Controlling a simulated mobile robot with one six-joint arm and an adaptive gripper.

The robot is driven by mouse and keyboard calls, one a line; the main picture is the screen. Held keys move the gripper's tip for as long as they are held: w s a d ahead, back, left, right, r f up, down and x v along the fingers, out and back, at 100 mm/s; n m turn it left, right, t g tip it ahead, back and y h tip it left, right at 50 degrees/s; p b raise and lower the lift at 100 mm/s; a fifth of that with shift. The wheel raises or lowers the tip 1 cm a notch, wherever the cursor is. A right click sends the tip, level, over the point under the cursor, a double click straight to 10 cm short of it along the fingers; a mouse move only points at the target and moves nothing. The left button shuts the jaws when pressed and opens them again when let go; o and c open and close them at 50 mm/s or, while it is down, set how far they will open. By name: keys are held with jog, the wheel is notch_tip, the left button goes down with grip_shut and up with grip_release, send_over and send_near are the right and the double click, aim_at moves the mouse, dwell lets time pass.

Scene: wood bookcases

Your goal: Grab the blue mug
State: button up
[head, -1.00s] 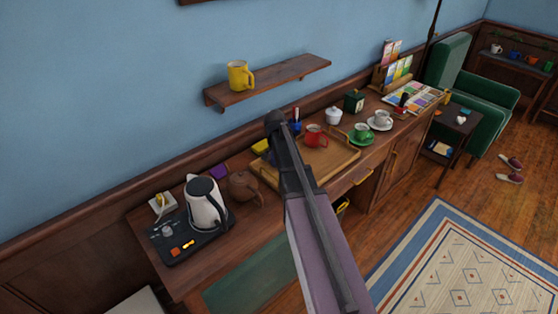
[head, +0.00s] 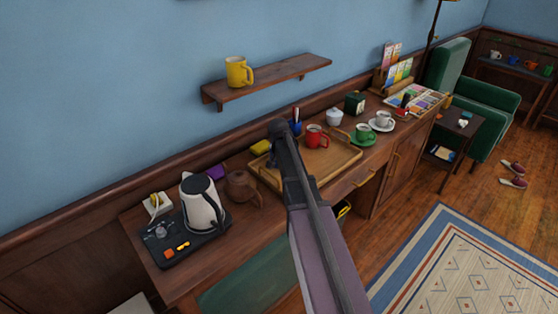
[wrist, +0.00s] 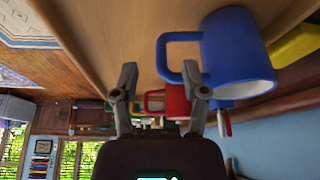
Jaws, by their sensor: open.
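The blue mug (wrist: 237,52) is large and close in the wrist view at the upper right, on the light wood tray surface. Its handle (wrist: 178,57) points left, into the space ahead of my open, empty gripper (wrist: 165,84). The right finger is close to the mug's body in the picture; I cannot tell whether they touch. In the head view my arm hides this mug and most of my gripper.
A red mug (head: 316,136) stands on the tray (head: 335,156), with a blue pen cup (head: 296,128) behind. A yellow block (wrist: 297,45) lies beside the blue mug. A kettle (head: 201,204) stands left. Another blue mug (head: 516,56) is on the far shelf.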

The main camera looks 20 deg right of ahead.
jog(key=shift+f, duration=0.15)
jog(key=shift+b+x, duration=2.4)
jog(key=shift+x, duration=0.1)
jog(key=shift+w+d, duration=0.15)
grip_shut()
